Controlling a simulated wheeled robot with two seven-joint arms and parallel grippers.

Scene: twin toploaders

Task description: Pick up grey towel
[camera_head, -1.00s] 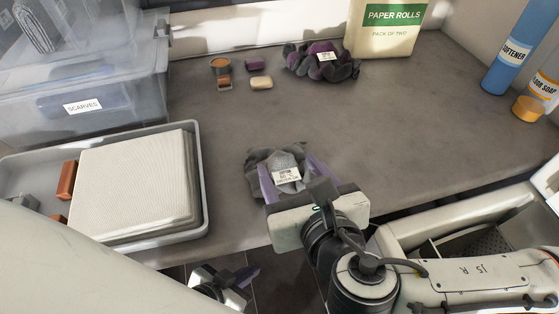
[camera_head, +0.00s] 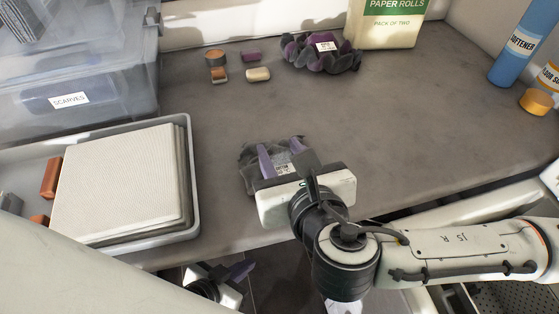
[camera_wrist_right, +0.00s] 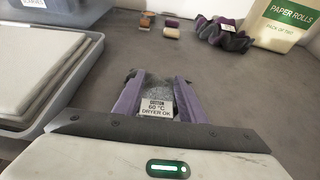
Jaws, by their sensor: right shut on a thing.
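The grey towel (camera_head: 258,173) is a small crumpled dark grey cloth with a white care label, near the counter's front edge. In the right wrist view the towel (camera_wrist_right: 153,88) sits between purple fingers, and its label reads cotton, 60 °C, dryer ok. My right gripper (camera_head: 282,152) is shut on the towel from the front, and the cloth bulges out on the left and far sides. The towel appears to rest on the counter. My left gripper (camera_head: 222,275) is low at the bottom, below the counter edge, partly hidden by my arm; its opening is unclear.
A grey tray (camera_head: 193,205) with folded pale cloths stands at left, before a clear box labelled scarves (camera_head: 130,85). A purple-grey crumpled cloth (camera_head: 340,60), soap bars (camera_head: 257,74) and a paper rolls pack (camera_head: 385,30) are at the back. The counter's middle and right are clear.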

